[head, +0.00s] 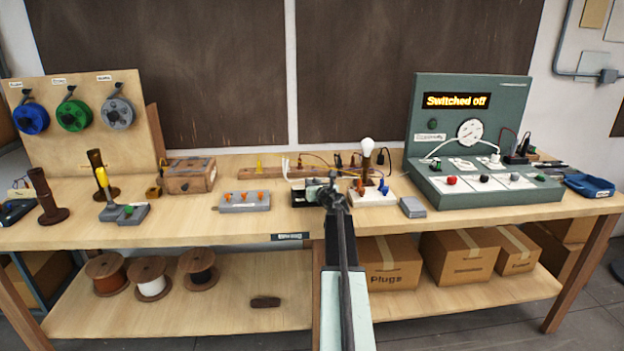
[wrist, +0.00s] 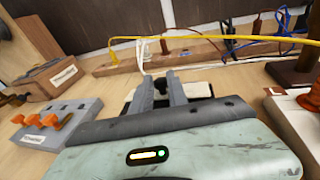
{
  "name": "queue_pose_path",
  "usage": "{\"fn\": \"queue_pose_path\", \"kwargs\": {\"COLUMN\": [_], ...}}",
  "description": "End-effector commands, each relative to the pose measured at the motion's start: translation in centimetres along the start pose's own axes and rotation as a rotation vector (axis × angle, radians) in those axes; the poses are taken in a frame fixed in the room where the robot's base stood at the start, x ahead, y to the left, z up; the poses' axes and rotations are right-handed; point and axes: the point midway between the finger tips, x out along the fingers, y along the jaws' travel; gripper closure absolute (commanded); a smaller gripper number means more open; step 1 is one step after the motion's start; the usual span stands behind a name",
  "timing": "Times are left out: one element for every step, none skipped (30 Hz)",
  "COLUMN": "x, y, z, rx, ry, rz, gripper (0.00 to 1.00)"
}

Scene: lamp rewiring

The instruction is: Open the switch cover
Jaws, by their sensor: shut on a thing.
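The switch (head: 299,197) sits on the bench near the middle, a small dark and white box with white leads at its back. In the wrist view it shows as a pale and black block (wrist: 200,89) behind and beside my fingers. My gripper (head: 332,183) is over the right part of the switch. In the wrist view the two grey fingers of my gripper (wrist: 163,76) are close together at the switch, with a small dark part at their tips, which I take for the switch cover. The fingers hide much of the switch, so the cover's angle cannot be told.
A grey block with orange connectors (head: 244,201) stands left of the switch. A wooden strip with wires (head: 262,172) lies behind.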

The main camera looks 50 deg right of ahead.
Motion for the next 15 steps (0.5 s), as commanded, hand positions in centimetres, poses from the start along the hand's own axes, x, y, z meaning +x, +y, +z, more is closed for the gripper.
{"fn": "queue_pose_path", "kwargs": {"x": [0.1, 0.2, 0.3, 0.5, 0.6, 0.7, 0.9, 1.0, 1.2, 1.3, 1.4, 1.6, 1.8, 1.9, 2.1], "y": [0.1, 0.1, 0.0, 0.0, 0.0, -0.1, -0.1, -0.1, -0.2, -0.2, -0.3, -0.3, -0.4, -0.4, -0.5], "z": [1.6, 1.8, 2.1, 2.3, 2.4, 2.6, 2.7, 2.8, 3.0, 3.1, 3.1, 3.3, 3.3, 3.4, 3.5], "rx": [0.005, 0.01, 0.018, 0.024, 0.03, 0.039, 0.046, 0.051, 0.062, 0.068, 0.074, 0.082, 0.089, 0.096, 0.105], "ry": [0.033, 0.057, 0.091, 0.118, 0.145, 0.182, 0.21, 0.238, 0.275, 0.303, 0.33, 0.368, 0.396, 0.423, 0.459], "rz": [0.001, 0.001, 0.001, 0.001, 0.002, 0.002, 0.001, 0.001, 0.001, 0.001, 0.0, 0.0, 0.0, 0.0, 0.0], "gripper": [1.0, 1.0, 1.0, 1.0, 1.0, 1.0, 1.0, 1.0, 1.0, 1.0, 1.0, 1.0, 1.0, 1.0, 1.0]}}
